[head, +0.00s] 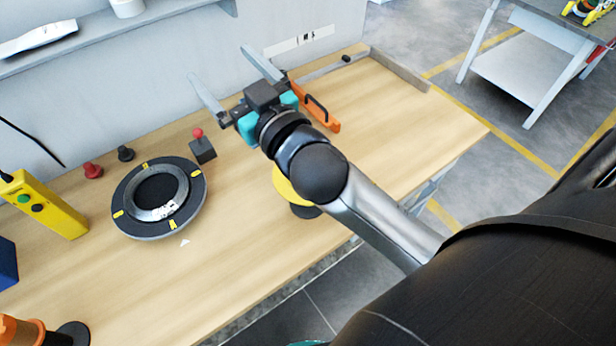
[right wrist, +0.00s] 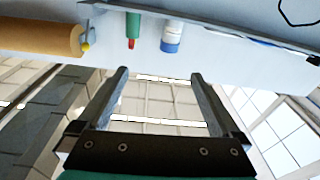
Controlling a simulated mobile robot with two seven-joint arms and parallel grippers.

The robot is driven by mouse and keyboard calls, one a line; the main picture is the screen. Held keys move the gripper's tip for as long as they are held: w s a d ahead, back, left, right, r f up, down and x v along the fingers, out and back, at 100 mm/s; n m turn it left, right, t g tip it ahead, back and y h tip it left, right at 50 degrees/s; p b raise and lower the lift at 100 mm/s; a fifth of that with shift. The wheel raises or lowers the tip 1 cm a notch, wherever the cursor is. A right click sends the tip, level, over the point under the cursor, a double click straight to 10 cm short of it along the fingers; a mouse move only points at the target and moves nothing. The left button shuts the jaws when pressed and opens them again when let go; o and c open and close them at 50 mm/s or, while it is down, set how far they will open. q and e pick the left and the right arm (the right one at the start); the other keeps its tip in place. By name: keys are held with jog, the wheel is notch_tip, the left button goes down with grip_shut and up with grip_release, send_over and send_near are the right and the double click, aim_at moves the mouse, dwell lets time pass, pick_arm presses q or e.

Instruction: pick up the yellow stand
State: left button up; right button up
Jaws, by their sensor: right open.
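A yellow round thing (head: 283,187) with a dark base (head: 305,212), seemingly the yellow stand, is on the wooden table in the head view. My right forearm and wrist hide much of it. My right gripper (head: 218,62) is open and empty, raised above the back of the table, its fingers pointing toward the wall and away from the stand. In the right wrist view the open fingers (right wrist: 160,74) have nothing between them, and the stand does not show. My left gripper is not in view.
On the table (head: 255,262) are a black ring fixture (head: 128,220), a joystick box (head: 203,150), a yellow control box (head: 45,205) and an orange-handled tool (head: 322,112) near my right gripper. A shelf (head: 100,40) runs along the wall. The table's right part is clear.

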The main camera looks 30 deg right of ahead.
jog(key=a+r+n+t+y, duration=0.1)
jog(key=a+r+n+y, duration=0.5)
jog(key=r+y, duration=0.2)
jog(key=s+a+n+g+y, duration=0.7)
jog(key=a+n+g+y, duration=0.3)
jog(key=n+g, duration=0.4)
jog(key=d+f+n+g+h, duration=0.2)
jog(key=d+f+g+h, duration=0.45)
jog(key=f+h, duration=0.55)
jog(key=w+d+f+m+h, duration=0.1)
jog(key=d+m+h, duration=0.25)
jog(key=d, duration=0.65)
jog(key=w+d+f+m+h, duration=0.15)
jog(key=d+h, duration=0.35)
jog(key=d, duration=0.5)
jog(key=f, duration=0.9)
jog(key=shift+s+a+f, duration=0.1)
jog(key=shift+s+f, duration=0.3)
jog(key=shift+f+p, duration=0.5)
jog(key=shift+f, duration=2.3)
jog(key=shift+w+r, duration=0.1)
grip_shut()
